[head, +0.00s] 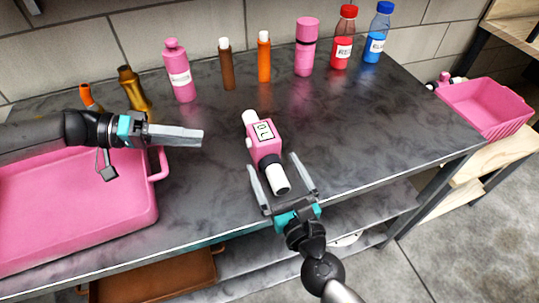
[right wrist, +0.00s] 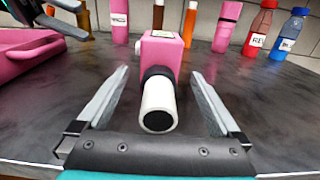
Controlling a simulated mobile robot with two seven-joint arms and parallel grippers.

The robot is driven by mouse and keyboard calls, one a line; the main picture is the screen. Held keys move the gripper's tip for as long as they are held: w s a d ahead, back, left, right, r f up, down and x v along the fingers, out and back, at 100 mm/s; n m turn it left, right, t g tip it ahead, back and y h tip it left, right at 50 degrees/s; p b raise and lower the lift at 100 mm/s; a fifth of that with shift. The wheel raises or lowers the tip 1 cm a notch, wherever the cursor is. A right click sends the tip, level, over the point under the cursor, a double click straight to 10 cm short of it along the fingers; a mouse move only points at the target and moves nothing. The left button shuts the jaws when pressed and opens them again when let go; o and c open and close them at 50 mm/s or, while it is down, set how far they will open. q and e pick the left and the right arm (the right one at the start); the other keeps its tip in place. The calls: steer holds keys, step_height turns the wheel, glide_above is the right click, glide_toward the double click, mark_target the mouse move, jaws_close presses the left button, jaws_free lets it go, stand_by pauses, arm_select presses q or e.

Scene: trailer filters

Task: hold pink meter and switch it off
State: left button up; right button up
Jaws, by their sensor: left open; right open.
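The pink meter (head: 265,143) lies on the dark countertop in the middle of the head view. It has a small display on top, a white end at the back, a white knob on its left side, and a black collar with a white end toward me. My right gripper (head: 283,172) is open, its fingers on either side of the meter's near white end. In the right wrist view the meter (right wrist: 160,58) sits between the open fingers, with gaps on both sides. My left gripper (head: 202,137) is left of the meter, apart from it and empty; its fingers look close together from this angle.
A pink tray (head: 151,205) sits at the left under my left arm. Several bottles stand along the back, including a pink bottle (head: 180,72), a red bottle (head: 343,40) and a blue bottle (head: 377,35). A pink basket (head: 487,106) is at the right. The counter right of the meter is clear.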

mark_target(265, 152)
steer(key=shift+x, duration=1.9)
arm_select(q)
steer(key=shift+c, duration=0.2)
arm_select(e)
jaws_close()
arm_select(q)
jaws_close()
stand_by(0.9)
